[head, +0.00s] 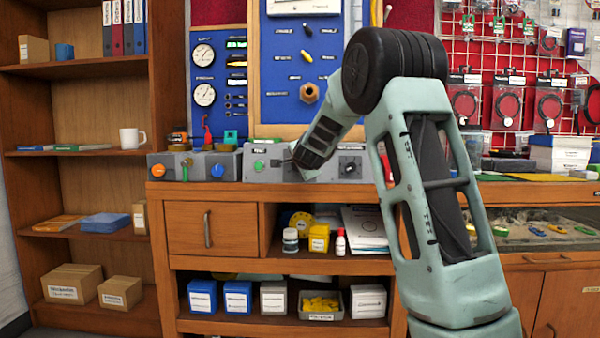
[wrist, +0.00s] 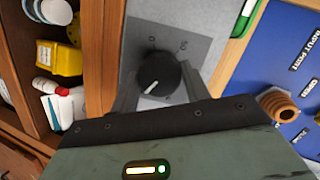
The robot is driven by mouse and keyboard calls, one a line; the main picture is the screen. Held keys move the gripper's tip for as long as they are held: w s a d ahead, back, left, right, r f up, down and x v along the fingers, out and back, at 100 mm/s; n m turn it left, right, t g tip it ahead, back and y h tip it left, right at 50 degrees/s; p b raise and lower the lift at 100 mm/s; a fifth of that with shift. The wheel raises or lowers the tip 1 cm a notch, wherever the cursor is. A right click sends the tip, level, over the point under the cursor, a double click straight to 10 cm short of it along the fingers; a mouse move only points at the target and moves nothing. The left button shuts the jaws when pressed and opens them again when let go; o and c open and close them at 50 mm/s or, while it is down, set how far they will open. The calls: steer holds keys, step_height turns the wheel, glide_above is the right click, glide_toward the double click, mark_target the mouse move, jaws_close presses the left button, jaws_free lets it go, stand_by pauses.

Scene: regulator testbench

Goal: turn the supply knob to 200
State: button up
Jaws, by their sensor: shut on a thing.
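A round black knob (wrist: 159,74) with a white pointer line sits on a grey panel (wrist: 143,30) in the wrist view. Its pointer faces lower left in that picture. Small printed marks stand above the knob, one reading 0 and one too small to read surely. My gripper (wrist: 160,92) has one finger on each side of the knob and is shut on it. In the head view my gripper (head: 303,167) is at the front of the grey bench panel (head: 272,174), and it hides the knob there.
A green knob (head: 259,165) is left of my gripper and a black dial (head: 350,167) is right of it. An open shelf with bottles (head: 290,240) is below.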

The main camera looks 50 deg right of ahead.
steer(key=shift+f, duration=0.15)
steer(key=o, duration=1)
steer(key=p+v, duration=0.4)
steer(key=v, duration=1.3)
steer(key=shift+s+a+r, duration=0.1)
steer(key=shift+s+r, duration=0.05)
steer(key=shift+r, duration=0.1)
